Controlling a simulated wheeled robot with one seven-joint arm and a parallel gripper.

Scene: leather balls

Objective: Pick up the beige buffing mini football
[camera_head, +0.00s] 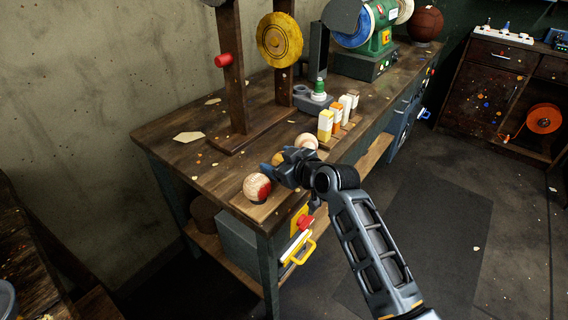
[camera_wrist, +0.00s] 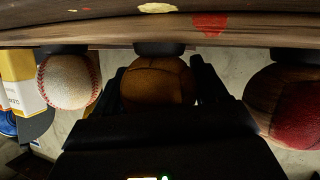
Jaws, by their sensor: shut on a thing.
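A small tan-brown panelled ball, the beige mini football (camera_wrist: 158,82), sits between my two fingers in the wrist view. In the head view only a bit of the ball (camera_head: 277,158) shows, the rest hidden by my gripper (camera_head: 285,168). My gripper is shut on this ball, low over the near end of the workbench. Whether the ball still touches the bench top is unclear.
A white baseball with red stitching (camera_wrist: 68,81) is close on one side, and a red and beige ball (camera_head: 257,188) on the other, by the workbench's (camera_head: 180,152) near edge.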

